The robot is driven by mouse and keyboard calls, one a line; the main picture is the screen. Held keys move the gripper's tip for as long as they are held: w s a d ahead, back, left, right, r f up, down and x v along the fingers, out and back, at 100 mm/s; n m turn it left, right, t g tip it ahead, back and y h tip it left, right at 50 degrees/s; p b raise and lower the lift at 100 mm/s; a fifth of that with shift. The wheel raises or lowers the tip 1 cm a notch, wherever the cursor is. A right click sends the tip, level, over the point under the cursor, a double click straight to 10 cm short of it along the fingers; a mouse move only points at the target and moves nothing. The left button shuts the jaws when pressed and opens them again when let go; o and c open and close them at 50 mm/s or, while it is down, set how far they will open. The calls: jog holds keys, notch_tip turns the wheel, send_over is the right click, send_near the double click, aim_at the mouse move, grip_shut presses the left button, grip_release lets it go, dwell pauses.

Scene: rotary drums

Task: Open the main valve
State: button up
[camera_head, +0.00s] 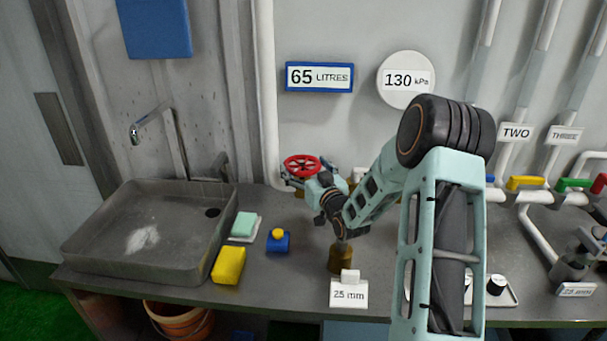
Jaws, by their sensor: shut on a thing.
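A red valve wheel (301,165) sits at the back of the counter, beside the vertical white pipe. My arm reaches from the right, and my gripper (306,180) is at the front right of the wheel. It is shut on the wheel, though the exact contact of the fingers is small and partly hidden by my own wrist. The pipework behind my gripper is mostly hidden.
A grey sink (150,235) is at left. A teal sponge (244,224), a yellow block (229,265), a blue block with a yellow knob (278,241) and a "25 mm" card (349,292) stand nearby. Coloured valve handles (525,183) line the right.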

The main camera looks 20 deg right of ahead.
jog(key=shift+d+n+g+y+b, duration=0.15)
jog(key=shift+n+g+y+b, duration=0.2)
jog(key=shift+n+y, duration=0.6)
jog(key=shift+d+n+g+y+b, duration=0.1)
jog(key=shift+n+g+y+b, duration=0.35)
jog(key=shift+y, duration=0.9)
jog(key=shift+w+n+y, duration=0.1)
jog(key=shift+n+y, duration=0.3)
jog(key=o, duration=1.2)
jog(key=shift+c, duration=0.2)
jog(key=v, duration=1.2)
